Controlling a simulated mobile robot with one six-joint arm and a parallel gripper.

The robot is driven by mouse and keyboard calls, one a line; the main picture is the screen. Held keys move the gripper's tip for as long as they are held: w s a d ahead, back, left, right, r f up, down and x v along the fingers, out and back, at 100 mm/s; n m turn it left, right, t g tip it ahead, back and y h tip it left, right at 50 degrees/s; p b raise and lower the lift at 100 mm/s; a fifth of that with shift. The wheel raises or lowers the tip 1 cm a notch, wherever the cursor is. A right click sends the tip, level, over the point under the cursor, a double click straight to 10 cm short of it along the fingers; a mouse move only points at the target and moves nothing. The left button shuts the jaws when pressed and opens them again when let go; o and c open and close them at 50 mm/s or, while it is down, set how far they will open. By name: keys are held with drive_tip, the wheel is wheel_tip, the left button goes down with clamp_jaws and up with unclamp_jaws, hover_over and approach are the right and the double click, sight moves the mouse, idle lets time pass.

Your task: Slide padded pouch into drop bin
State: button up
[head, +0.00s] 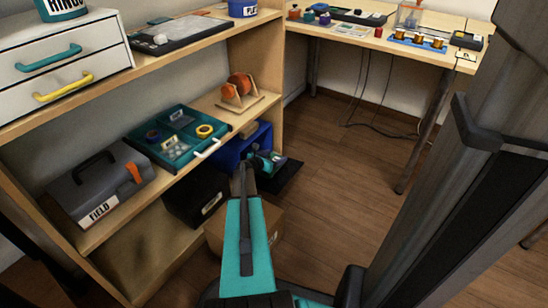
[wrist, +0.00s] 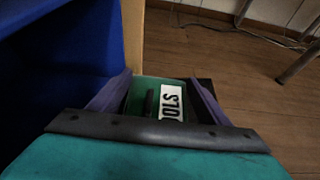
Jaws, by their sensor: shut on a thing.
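My gripper (wrist: 155,98) reaches down to the lower right end of the shelf unit; in the head view its end (head: 262,165) is small and partly hidden by my arm. In the wrist view its two dark fingers are closed on a green piece with a white label, ending in "OLS", which I take for the padded pouch (wrist: 140,92). My palm hides its near end. The blue bin (head: 228,153), apparently the drop bin, stands at the right end of the low shelf. Its blue side (wrist: 60,50) fills the left of the wrist view. The pouch appears beside the bin, not inside it.
A dark box with a white label (head: 190,185) and a cardboard box (head: 272,222) stand close below. A teal tray (head: 165,150), a grey toolbox (head: 85,195) and an orange spool (head: 240,86) sit on the shelf above. Open wooden floor (head: 340,180) lies to the right.

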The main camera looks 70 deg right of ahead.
drive_tip(key=o, duration=1.2)
drive_tip(key=shift+o, duration=0.2)
drive_tip(key=shift+r+p, duration=0.5)
drive_tip(key=shift+r, duration=0.25)
wheel_tip(320, 180, up, 3)
drive_tip(key=shift+f+p, duration=0.2)
drive_tip(key=shift+p, duration=0.65)
drive_tip(key=s+a+r+p, duration=0.1)
drive_tip(key=s+a+p, duration=0.2)
drive_tip(key=a, duration=1.2)
drive_tip(key=shift+s, duration=1.2)
drive_tip(key=shift+s, duration=0.1)
